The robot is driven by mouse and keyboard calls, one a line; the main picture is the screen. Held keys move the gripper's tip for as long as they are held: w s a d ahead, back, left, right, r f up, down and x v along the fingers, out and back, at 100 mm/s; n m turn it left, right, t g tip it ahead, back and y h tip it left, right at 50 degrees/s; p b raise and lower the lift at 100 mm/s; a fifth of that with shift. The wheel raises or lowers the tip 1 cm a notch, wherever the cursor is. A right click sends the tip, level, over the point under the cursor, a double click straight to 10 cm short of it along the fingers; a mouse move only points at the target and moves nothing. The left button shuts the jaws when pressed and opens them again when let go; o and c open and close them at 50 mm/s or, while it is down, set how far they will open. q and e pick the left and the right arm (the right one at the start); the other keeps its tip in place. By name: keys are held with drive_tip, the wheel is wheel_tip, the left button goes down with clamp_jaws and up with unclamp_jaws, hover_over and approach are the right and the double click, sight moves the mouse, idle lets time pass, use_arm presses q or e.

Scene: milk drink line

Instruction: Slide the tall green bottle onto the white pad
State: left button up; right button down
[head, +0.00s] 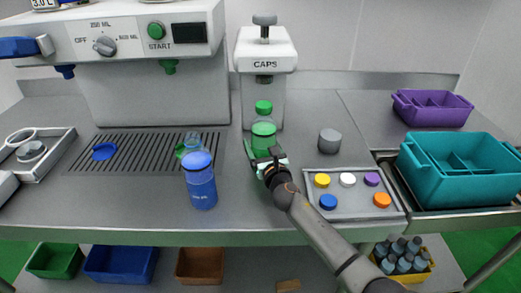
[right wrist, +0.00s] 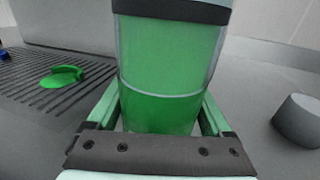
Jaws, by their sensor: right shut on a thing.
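The tall green bottle (head: 263,131) stands upright on the counter in front of the capping machine marked CAPS (head: 265,62). A green cap shape shows above its body in the head view. My right gripper (head: 268,163) is shut around the lower part of the bottle, from the front. In the right wrist view the green body (right wrist: 170,75) fills the space between my two fingers, with a dark band near the top. I cannot make out a white pad; the bottle and gripper hide part of the counter there. My left gripper is not in view.
A blue-capped bottle (head: 201,185) stands left of my right gripper. A grey cylinder (head: 329,141) and a tray (head: 350,208) of coloured caps are to the right. The drip grille (head: 125,162) bears a blue piece (head: 103,151). A teal crate (head: 460,180) is farther right.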

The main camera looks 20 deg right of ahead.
drive_tip(key=w, duration=0.1)
drive_tip(key=w+d+b, duration=0.1)
drive_tip(key=w, duration=0.1)
drive_tip(key=shift+w+b, duration=0.15)
drive_tip(key=shift+b, duration=0.15)
drive_tip(key=shift+w+d+r, duration=0.15)
drive_tip(key=shift+w+d, duration=0.05)
drive_tip(key=shift+w, duration=0.25)
drive_tip(key=w+b, duration=0.2)
drive_tip(key=shift+w+d+f+b, duration=0.2)
drive_tip(key=shift+w+d+b, duration=0.05)
drive_tip(key=shift+d+b, duration=0.15)
drive_tip(key=shift+w+d+r, duration=0.15)
drive_tip(key=shift+w, duration=0.25)
unclamp_jaws()
drive_tip(key=shift+f, duration=0.2)
